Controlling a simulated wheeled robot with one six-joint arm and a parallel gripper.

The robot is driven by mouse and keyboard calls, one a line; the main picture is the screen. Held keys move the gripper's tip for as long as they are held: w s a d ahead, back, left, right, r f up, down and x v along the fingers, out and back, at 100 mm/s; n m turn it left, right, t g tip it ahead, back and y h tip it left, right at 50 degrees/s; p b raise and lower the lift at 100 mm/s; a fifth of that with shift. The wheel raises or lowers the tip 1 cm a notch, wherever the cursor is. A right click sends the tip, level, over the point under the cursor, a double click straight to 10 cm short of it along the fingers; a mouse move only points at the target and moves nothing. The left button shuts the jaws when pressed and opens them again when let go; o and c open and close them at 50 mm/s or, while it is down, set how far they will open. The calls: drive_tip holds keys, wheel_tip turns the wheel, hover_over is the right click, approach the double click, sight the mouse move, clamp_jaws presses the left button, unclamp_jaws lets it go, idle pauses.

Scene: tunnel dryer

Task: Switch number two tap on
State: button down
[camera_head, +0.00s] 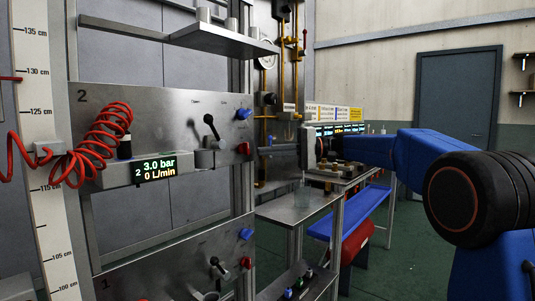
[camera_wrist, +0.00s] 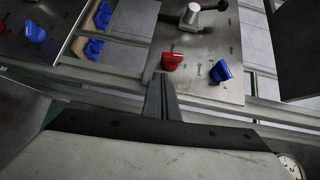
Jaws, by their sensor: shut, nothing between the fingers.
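The steel panel marked 2 (camera_head: 172,112) is at the left in the head view. It carries a black-handled lever (camera_head: 211,127), a blue knob (camera_head: 243,114) and a red knob (camera_head: 243,148). Its display (camera_head: 155,168) reads 3.0 bar and 0 L/min. My gripper (camera_head: 263,150) is shut and empty just right of the red knob. In the wrist view, my gripper's closed fingers (camera_wrist: 160,82) point toward the red knob (camera_wrist: 172,61), with the blue knob (camera_wrist: 221,71) to its right. The lever (camera_wrist: 195,13) is at the top. I cannot tell whether the fingers touch the red knob.
A lower panel (camera_head: 170,262) has its own lever, blue knob (camera_head: 245,234) and red knob (camera_head: 246,263). A coiled red hose (camera_head: 95,140) hangs at the left. A shelf (camera_head: 180,35) juts out above panel 2. A metal table (camera_head: 300,205) stands below my gripper.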

drive_tip(key=w+d+r, duration=0.1)
drive_tip(key=w+d, duration=0.1)
drive_tip(key=d, duration=0.8)
drive_tip(key=shift+d, duration=0.25)
drive_tip(key=shift+s, duration=0.1)
drive_tip(key=s+d+f+m+t+h, duration=0.2)
drive_tip(key=s+f+h, duration=0.2)
drive_tip(key=s+f, duration=0.5)
drive_tip(key=s+d+f+m+t+h, duration=0.15)
drive_tip(key=s+f+h, duration=0.35)
drive_tip(key=s, duration=0.7)
drive_tip(key=s+d+f+t+h, duration=0.1)
drive_tip(key=s+d+f+h, duration=0.3)
drive_tip(key=s+d+f, duration=0.5)
drive_tip(key=s+d+f+n+t+h, duration=0.1)
drive_tip(key=s+d+f+h, duration=0.3)
drive_tip(key=s+d+f, duration=0.4)
drive_tip(key=s+f+t, duration=0.1)
drive_tip(key=s+f, duration=0.4)
drive_tip(key=f, duration=0.2)
drive_tip(key=shift+s+d+f, duration=0.15)
drive_tip(key=shift+s+d, duration=0.2)
drive_tip(key=shift+s, duration=0.05)
